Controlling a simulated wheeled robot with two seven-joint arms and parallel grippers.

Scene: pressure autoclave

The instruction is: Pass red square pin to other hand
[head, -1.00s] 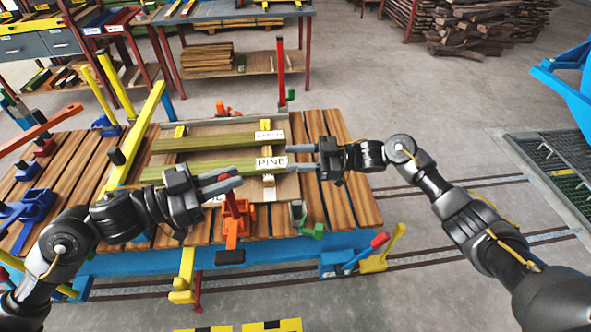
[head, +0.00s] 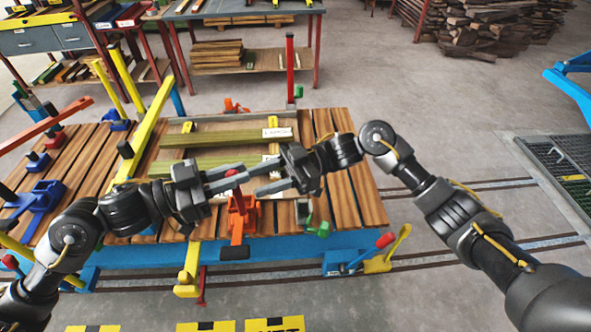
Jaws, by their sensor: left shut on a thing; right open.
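The red square pin (head: 231,173) shows as a small red bit between the fingers of my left gripper (head: 241,174). My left gripper is shut on it and holds it above the front of the slatted table. Most of the pin is hidden by the fingers. My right gripper (head: 254,180) is open, coming in from the right, with its fingertips facing and close beside the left fingertips. I cannot tell whether the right fingers touch the pin.
Below the grippers is the wooden slatted table (head: 345,185) with green boards (head: 215,137) on it. An orange clamp (head: 240,222) stands at its front edge, a red post (head: 290,68) at the back, and a yellow bar (head: 152,118) at the left.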

